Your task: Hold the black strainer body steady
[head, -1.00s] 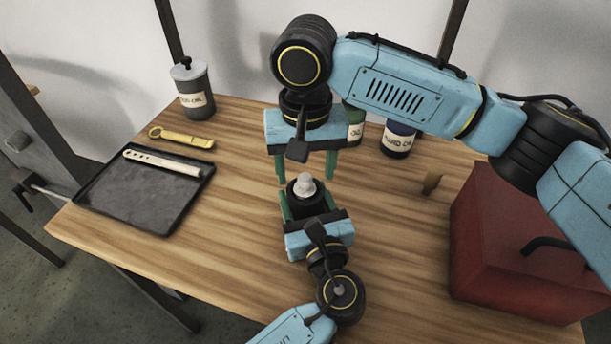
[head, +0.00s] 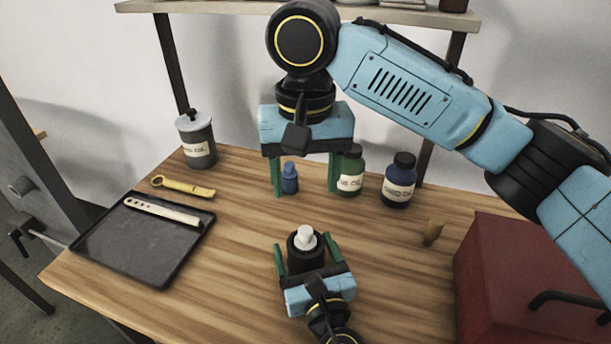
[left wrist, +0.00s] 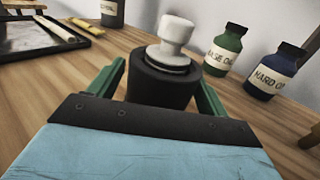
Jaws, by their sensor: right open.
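The black strainer body (head: 304,258) stands upright on the wooden table, with a white knobbed piece (head: 305,238) on top. Both also show in the left wrist view, the black body (left wrist: 160,88) under the white piece (left wrist: 172,42). My left gripper (head: 307,256) has its green fingers on either side of the black body and appears shut on it. My right gripper (head: 305,182) is open and empty, pointing down, above and beyond the strainer. A small blue bottle (head: 289,180) shows between its fingers, apparently behind them.
A green bottle (head: 350,166) and a dark blue bottle (head: 398,180) stand at the back. A dark tray (head: 130,250) with a pale strip, a yellow tool (head: 183,187) and a grey-lidded jar (head: 196,140) are left. A red box (head: 510,280) fills the right.

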